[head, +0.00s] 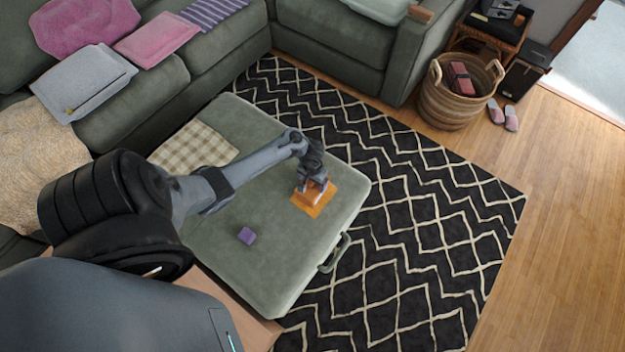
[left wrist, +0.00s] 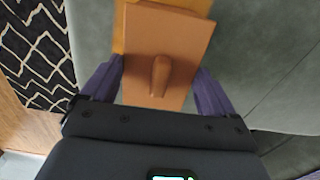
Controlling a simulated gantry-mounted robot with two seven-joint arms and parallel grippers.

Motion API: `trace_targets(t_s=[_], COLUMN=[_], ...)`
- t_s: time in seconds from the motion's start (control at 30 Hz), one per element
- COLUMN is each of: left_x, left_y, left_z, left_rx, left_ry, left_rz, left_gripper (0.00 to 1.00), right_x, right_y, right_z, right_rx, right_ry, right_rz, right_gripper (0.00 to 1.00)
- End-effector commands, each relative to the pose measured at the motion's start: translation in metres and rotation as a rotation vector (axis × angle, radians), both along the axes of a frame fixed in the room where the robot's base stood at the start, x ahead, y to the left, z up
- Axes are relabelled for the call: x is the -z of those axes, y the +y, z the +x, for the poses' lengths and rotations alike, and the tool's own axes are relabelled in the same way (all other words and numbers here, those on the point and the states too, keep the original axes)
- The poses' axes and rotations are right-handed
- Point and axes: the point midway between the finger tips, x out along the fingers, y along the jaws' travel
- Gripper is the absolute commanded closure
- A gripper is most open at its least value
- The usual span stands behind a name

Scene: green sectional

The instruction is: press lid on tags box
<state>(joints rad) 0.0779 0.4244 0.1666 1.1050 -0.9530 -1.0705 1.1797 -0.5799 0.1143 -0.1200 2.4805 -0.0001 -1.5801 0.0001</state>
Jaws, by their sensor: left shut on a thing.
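A brown rectangular lid (left wrist: 175,45) with a raised rounded handle (left wrist: 160,76) lies between the fingers of my left gripper (left wrist: 158,88). The gripper is shut on the lid, with one dark finger at each side. In the head view the left gripper (head: 313,185) points down over the green ottoman, and the lid is partly hidden under it. A yellow-orange piece, seemingly the tags box (head: 327,198), shows under and around the lid; its edge also shows in the left wrist view (left wrist: 118,30). Whether the lid sits fully down is unclear. My right gripper is not in view.
A small purple block (head: 246,236) lies on the green ottoman (head: 270,270), left of and nearer than the box. A checked cloth (head: 195,146) lies at its far left. The ottoman has a handle (head: 336,254) on its right side. The surface around the box is clear.

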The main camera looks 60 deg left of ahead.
Motion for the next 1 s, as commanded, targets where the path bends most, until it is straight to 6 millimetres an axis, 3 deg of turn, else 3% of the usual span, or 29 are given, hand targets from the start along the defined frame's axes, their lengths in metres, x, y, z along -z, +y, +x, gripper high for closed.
trace_targets(t_s=[1.0], left_x=[0.0018], left_y=[-0.0004], left_z=[0.0002], left_rx=[0.001], left_ry=[0.000], left_rz=[-0.001], left_gripper=[0.41], right_x=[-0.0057], right_y=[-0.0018], right_z=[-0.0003], right_rx=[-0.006], right_ry=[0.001], right_rz=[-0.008], right_gripper=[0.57])
